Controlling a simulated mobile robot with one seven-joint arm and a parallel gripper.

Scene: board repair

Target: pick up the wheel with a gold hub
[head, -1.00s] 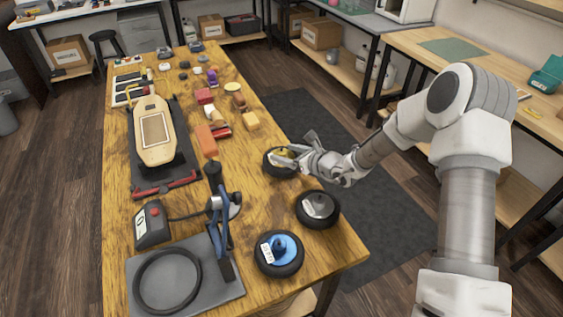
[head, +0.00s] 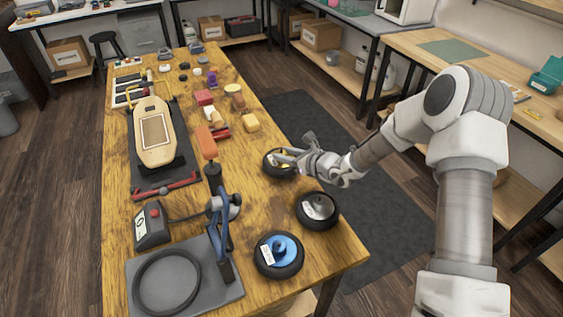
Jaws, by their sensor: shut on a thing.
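The wheel with a gold hub (head: 270,164) has a black tyre and is at the right edge of the wooden table, beyond the other two large wheels. My gripper (head: 281,157) reaches in from the right and is shut on this wheel, its fingers covering much of the hub. Whether the wheel touches the table is hard to tell. A wheel with a silver hub (head: 318,210) lies nearer, and a wheel with a blue hub (head: 279,255) lies nearest, with a white label on it.
Dark floor mat lies right of the table.

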